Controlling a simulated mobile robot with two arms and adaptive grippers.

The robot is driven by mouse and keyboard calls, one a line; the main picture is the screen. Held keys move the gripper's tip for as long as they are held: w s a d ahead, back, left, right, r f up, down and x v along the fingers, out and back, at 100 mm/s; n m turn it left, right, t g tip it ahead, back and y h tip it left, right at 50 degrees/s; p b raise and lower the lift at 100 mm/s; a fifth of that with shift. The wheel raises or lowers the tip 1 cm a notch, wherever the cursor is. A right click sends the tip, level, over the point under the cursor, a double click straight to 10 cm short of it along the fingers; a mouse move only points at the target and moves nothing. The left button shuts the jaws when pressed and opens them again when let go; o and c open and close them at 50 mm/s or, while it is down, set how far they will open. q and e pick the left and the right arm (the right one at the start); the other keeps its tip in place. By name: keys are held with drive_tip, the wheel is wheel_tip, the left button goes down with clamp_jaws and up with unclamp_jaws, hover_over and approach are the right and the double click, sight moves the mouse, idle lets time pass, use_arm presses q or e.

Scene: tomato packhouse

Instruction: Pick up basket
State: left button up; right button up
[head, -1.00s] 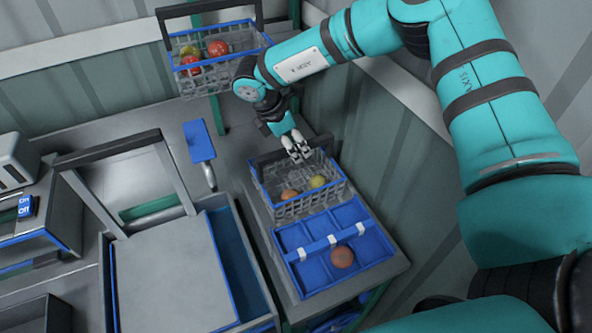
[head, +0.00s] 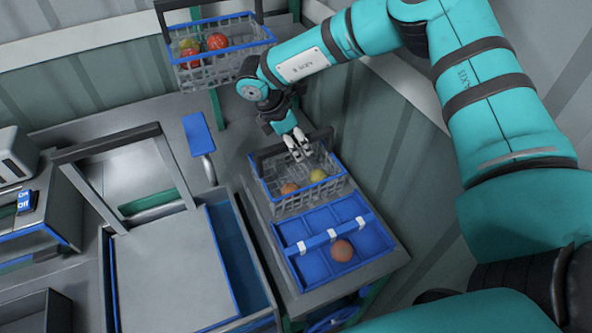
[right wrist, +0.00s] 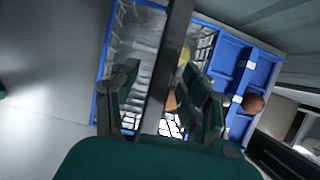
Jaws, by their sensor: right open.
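The near wire basket (head: 305,195) stands on the grey table. It has a blue rim, a dark handle and an orange and a yellow-green tomato inside. My right gripper (head: 298,148) is over the handle side of this basket, pointing down. In the right wrist view the right gripper (right wrist: 165,100) is open, with the dark handle bar (right wrist: 172,62) running between its fingers. I cannot tell whether either finger touches the bar. A second wire basket (head: 211,74) with red and yellowish tomatoes stands higher at the back. My left gripper is not in view.
A blue divided tray (head: 310,268) with one orange-red tomato (head: 342,250) sits directly in front of the near basket. A blue paddle-like panel (head: 199,133) stands left of it. A grey bin (head: 262,290) is at lower left. The wall is close on the right.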

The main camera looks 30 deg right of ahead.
idle(0.3)
clamp_jaws()
